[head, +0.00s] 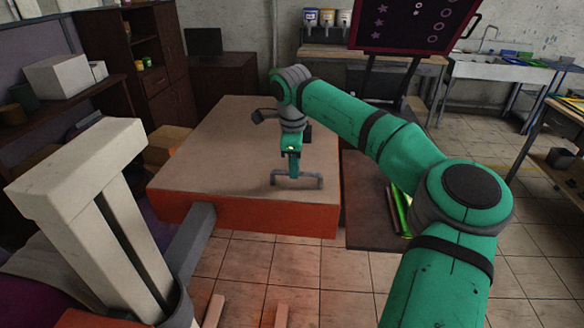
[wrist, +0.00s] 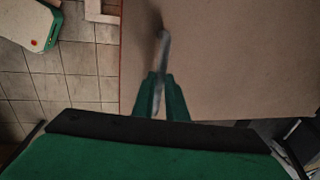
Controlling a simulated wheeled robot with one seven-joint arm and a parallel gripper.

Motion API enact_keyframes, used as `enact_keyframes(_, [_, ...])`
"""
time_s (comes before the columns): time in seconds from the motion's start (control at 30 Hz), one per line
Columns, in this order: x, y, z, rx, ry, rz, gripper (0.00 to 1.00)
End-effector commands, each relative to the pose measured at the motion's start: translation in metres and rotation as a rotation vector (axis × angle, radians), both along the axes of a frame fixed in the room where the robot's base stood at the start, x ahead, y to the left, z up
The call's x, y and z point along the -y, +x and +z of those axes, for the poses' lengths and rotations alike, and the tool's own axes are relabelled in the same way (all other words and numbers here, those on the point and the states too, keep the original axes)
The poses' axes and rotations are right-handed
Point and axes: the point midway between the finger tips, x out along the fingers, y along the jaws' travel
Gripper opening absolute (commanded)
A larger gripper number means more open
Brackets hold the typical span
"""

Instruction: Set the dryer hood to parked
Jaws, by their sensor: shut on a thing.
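The dryer hood (head: 215,155) is a broad flat box with a tan top and an orange-red front side. It fills the middle of the head view, and its tan top also fills the right of the wrist view (wrist: 230,60). A grey bar handle (head: 310,184) stands on its top near the front edge. My gripper (head: 294,172) points down over the handle. In the wrist view its green fingers (wrist: 160,98) are closed around the grey bar (wrist: 164,55). The underside of the hood is hidden.
A grey support arm (head: 192,245) meets the hood's front left beside a cream frame (head: 75,170). A dark surface (head: 370,205) with green strips lies right of the hood. A dark board (head: 415,20) stands behind. Tiled floor is open at front and right.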

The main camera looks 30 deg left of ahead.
Motion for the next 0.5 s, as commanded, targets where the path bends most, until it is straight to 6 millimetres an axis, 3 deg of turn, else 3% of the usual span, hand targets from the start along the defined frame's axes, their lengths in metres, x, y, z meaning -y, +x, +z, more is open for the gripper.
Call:
enact_keyframes(0.23, [-0.0086,0.0011,0.004,0.015,0.019,0.008,0.0])
enact_keyframes(0.27, [-0.009,0.001,0.0043,0.015,0.02,0.008,0.2])
enact_keyframes(0.3, [-0.0089,0.0007,0.0042,0.014,0.019,0.008,0.29])
enact_keyframes(0.5, [-0.0062,0.0008,0.0028,0.01,0.016,0.005,0.31])
